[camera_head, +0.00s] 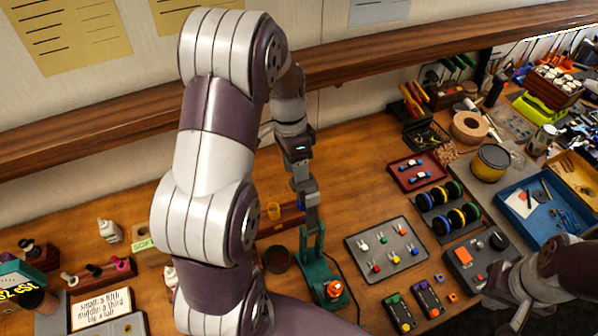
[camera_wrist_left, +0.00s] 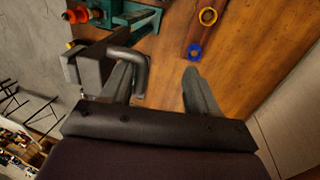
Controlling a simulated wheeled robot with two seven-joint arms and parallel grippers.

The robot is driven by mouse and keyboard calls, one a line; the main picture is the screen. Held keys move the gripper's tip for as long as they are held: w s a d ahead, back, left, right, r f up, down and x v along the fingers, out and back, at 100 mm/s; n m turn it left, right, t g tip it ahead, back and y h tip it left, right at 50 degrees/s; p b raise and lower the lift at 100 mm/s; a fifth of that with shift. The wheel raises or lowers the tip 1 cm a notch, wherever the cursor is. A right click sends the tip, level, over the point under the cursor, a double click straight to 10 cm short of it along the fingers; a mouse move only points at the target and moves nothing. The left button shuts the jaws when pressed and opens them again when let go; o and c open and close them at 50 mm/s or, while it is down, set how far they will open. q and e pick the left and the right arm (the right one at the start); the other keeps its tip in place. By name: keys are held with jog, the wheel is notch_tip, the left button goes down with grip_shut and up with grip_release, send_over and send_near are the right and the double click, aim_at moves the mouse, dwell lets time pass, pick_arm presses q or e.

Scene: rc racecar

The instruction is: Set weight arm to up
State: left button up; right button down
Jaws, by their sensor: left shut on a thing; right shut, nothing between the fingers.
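A teal machine (camera_head: 314,265) with an orange knob (camera_head: 334,288) stands on the bench below my left gripper; its teal body (camera_wrist_left: 135,18) is at the top left of the left wrist view. A grey weight arm (camera_head: 312,212) runs from the machine up to my left gripper (camera_head: 302,176). In the left wrist view the weight arm shows as a grey block and bent bar (camera_wrist_left: 141,68) at the left finger. My right gripper (camera_head: 493,291) is shut and empty at the lower right.
A grey tray with coloured pieces (camera_head: 387,247) lies right of the machine. A red tray (camera_head: 418,171) and a rack of coloured wheels (camera_head: 447,210) are beyond it. A brown strip with yellow and blue rings (camera_wrist_left: 200,30) lies beside the machine. My left arm hides the bench's middle left.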

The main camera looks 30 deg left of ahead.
pick_arm(q)
jog(key=p+v, duration=1)
jog(key=v, duration=0.2)
jog(key=shift+a, duration=0.1)
jog(key=shift+f, duration=0.1)
